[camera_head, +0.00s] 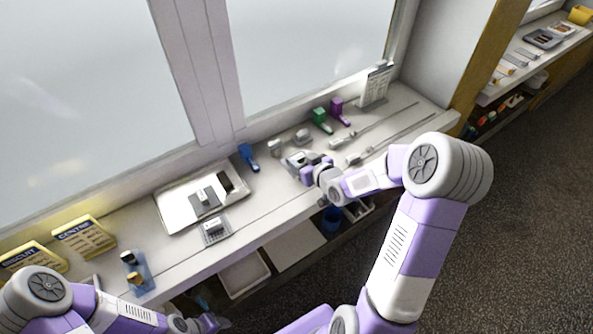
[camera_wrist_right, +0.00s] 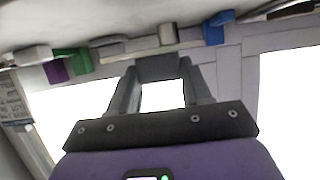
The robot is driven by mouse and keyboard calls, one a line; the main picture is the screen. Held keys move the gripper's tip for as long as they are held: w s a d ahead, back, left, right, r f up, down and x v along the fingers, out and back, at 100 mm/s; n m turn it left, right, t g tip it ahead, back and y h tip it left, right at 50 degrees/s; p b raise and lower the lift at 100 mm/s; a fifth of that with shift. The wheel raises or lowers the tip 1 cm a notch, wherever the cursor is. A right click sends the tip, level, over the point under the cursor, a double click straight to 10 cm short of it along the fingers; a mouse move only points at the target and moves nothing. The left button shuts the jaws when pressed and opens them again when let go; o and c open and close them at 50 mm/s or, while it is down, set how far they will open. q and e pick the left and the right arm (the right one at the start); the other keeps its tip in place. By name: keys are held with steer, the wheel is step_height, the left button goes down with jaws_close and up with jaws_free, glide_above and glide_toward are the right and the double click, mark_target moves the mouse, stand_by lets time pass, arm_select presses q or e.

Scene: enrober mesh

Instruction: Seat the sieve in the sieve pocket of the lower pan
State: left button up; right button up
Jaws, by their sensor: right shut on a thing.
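My right gripper (camera_head: 300,164) is low over the middle of the counter, its jaws beside a small cluster of grey parts (camera_head: 295,158). In the right wrist view the gripper (camera_wrist_right: 160,75) is shut on a dark grey piece (camera_wrist_right: 160,67) that spans its fingertips. I cannot tell for sure that this piece is the sieve. The lower pan and its sieve pocket cannot be made out clearly; the grey cluster is partly hidden by the gripper. My left gripper (camera_head: 211,323) is at the bottom edge, small and partly cut off; its jaws are unclear.
A white tray (camera_head: 178,214) with a grey plate and a dark block lies left of the right gripper. A blue block (camera_head: 248,157), green block (camera_head: 321,119) and purple block (camera_head: 337,110) stand along the window side. Long thin rods (camera_head: 388,118) lie to the right.

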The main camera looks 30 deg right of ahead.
steer(key=shift+f+b, duration=0.45)
steer(key=shift+f, duration=1.3)
steer(key=shift+f, duration=0.1)
steer(key=shift+f, duration=0.15)
steer(key=o, duration=1.3)
